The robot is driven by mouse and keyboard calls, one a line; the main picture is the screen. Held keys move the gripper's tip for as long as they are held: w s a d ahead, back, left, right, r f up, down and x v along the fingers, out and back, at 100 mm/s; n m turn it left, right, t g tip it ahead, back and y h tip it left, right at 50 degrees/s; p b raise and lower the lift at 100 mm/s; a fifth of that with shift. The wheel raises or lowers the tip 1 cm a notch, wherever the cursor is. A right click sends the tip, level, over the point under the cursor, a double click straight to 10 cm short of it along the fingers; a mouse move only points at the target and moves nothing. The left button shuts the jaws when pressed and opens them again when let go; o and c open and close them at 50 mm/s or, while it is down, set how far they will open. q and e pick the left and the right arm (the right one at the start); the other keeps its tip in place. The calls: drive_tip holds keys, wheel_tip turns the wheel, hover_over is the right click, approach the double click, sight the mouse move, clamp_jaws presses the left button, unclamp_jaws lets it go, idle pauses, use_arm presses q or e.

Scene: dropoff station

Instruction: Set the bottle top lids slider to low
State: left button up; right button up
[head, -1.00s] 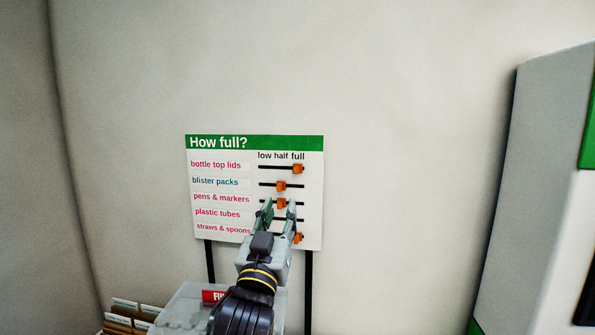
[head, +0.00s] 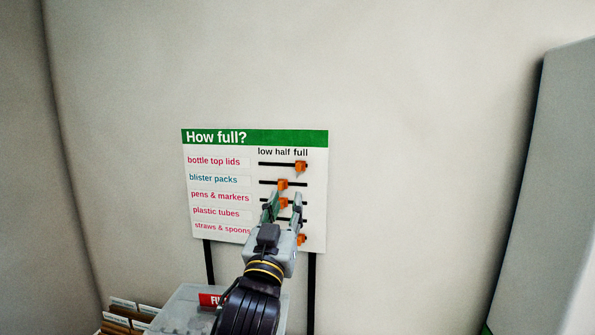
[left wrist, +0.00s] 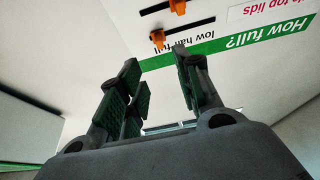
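My right gripper is not in view.
Orange blister packs (head: 283,184) and pens & markers (head: 284,203) sliders are mid-track; the straws & spoons slider (head: 302,239) is at right. My gripper partly hides the plastic tubes row. A clear bin (head: 180,307) stands below, a grey cabinet (head: 545,190) at right.

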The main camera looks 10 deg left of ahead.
sight(298, 167)
use_arm(q)
drive_tip(key=shift+p+x, duration=2.1)
drive_tip(key=shift+x, duration=4.75)
drive_tip(key=shift+r, duration=0.1)
clamp_jaws()
